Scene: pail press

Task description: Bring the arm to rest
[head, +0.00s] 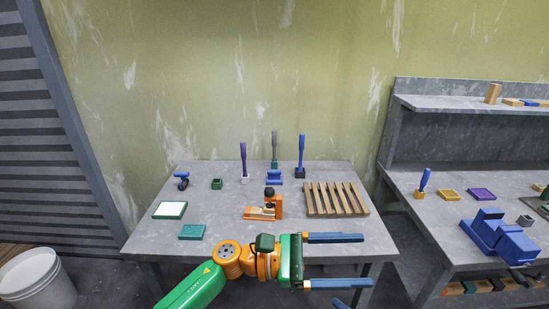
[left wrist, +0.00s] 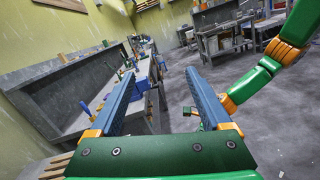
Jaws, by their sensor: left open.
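My left arm comes in from the bottom left of the head view, green with orange joints. Its left gripper (head: 366,261) is over the front edge of the near table, its two blue fingers wide apart with nothing between them. The left wrist view shows the same open, empty fingers (left wrist: 160,74). Another green and orange arm of mine shows at the right of that view; its end is small and partly hidden behind a finger. A blue tip at the bottom edge of the head view may be my right gripper (head: 340,303); its jaws cannot be made out.
The grey table (head: 225,208) holds a wooden slatted rack (head: 337,199), an orange press-like device (head: 264,206), a white-topped pad (head: 170,210), a teal block (head: 192,232) and upright handled tools. A white pail (head: 38,280) stands at left. A bench with a blue vise (head: 498,236) is at right.

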